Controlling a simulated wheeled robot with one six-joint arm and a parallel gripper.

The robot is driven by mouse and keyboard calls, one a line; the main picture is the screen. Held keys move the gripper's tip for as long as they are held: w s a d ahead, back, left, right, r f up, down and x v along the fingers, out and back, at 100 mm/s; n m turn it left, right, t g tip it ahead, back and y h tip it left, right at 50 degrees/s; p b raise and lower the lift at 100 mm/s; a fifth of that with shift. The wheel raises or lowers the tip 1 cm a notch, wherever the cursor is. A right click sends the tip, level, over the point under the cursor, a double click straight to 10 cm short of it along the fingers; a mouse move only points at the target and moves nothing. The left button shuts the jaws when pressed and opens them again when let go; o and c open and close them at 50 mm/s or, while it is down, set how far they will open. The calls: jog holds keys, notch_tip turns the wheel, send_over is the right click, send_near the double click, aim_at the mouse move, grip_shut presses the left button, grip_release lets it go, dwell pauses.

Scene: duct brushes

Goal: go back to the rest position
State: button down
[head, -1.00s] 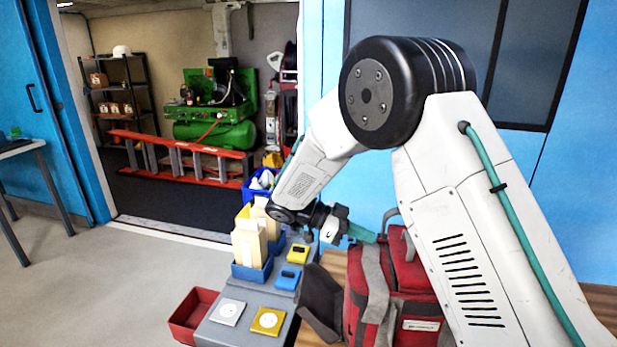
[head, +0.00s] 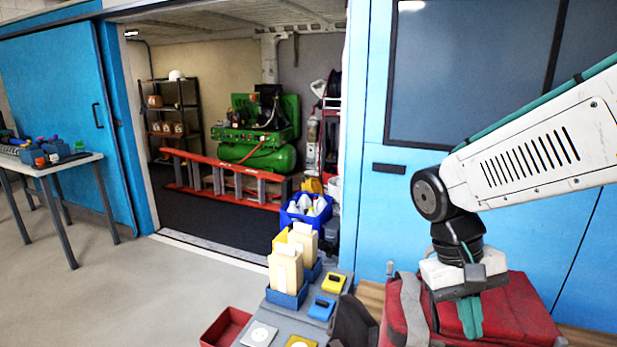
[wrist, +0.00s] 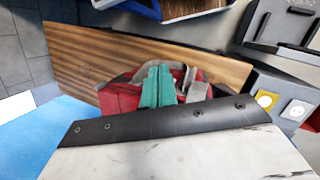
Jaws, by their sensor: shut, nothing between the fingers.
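My gripper (head: 470,316) hangs pointing down over the red and grey bag (head: 518,310) at the right of the head view. Its teal fingers are together with nothing between them. In the wrist view the shut teal fingers (wrist: 157,86) show in front of the red bag (wrist: 118,98). I cannot tell from these frames whether the fingertips touch the bag.
The bag stands on a wooden top (wrist: 90,62). A blue wall stands behind.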

jog(key=s+d+r+t+y, duration=0.2)
jog(key=s+r+t, duration=0.2)
jog(key=s, duration=0.6)
jog(key=shift+s+r+t+y, duration=0.2)
jog(key=shift+r+t+y, duration=0.2)
jog(key=shift+r, duration=0.2)
dwell(1.2)
